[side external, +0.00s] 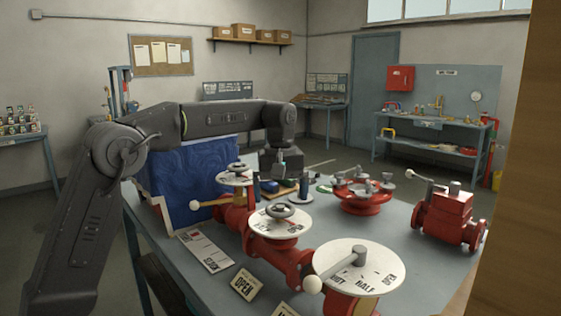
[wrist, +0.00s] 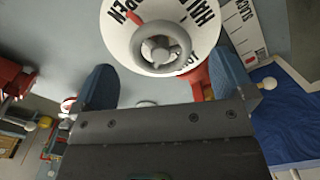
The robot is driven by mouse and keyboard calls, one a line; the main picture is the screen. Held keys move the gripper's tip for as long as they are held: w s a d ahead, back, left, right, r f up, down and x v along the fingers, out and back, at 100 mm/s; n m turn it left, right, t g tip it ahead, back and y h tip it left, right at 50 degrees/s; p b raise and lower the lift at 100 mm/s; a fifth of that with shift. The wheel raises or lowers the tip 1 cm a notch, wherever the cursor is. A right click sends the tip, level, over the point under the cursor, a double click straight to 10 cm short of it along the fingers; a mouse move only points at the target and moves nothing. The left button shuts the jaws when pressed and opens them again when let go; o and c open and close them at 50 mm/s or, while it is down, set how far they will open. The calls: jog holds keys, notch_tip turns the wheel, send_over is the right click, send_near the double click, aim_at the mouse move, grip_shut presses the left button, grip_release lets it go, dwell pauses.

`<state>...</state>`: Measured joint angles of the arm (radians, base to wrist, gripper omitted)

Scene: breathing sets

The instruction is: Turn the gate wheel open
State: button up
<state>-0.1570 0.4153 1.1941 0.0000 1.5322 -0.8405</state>
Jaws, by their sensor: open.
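The gate wheel (side external: 280,211) is a small grey handwheel over a white dial (side external: 262,229) on the middle red valve. In the wrist view the wheel (wrist: 160,45) sits at the top, with a round hub, over a dial lettered HALF and OPEN. A small red mark (wrist: 111,17) shows near OPEN. My gripper (side external: 281,187) points down above and behind the wheel, apart from it. In the wrist view my gripper (wrist: 165,82) is open, its two blue fingers spread wide with nothing between them. The wheel appears beyond the fingertips.
A lever valve with a large white dial (side external: 360,268) stands in front, and another lever dial (side external: 236,176) behind left. A red flanged part (side external: 362,199) and a red valve (side external: 447,215) stand right. A blue-covered panel (side external: 190,178) stands left. OPEN (side external: 248,284) cards lie in front.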

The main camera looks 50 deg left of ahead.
aim_at(280, 207)
notch_tip(280, 207, up, 11)
jog(key=shift+f, duration=0.15)
jog(key=shift+s, duration=0.1)
dwell(0.7)
jog(key=s+d+f+m+t, duration=0.2)
jog(key=s+d+f+m, duration=0.15)
jog(key=s, duration=0.65)
jog(key=s+d+f+m+t, duration=0.25)
jog(key=s+f+m, duration=0.2)
jog(key=s, duration=0.55)
jog(key=s+d+f+m+t, duration=0.1)
jog(key=s+f+m, duration=0.2)
jog(key=s+f, duration=0.4)
jog(key=shift+s+d+f, duration=0.15)
jog(key=shift+d+f, duration=0.1)
jog(key=shift+f, duration=0.25)
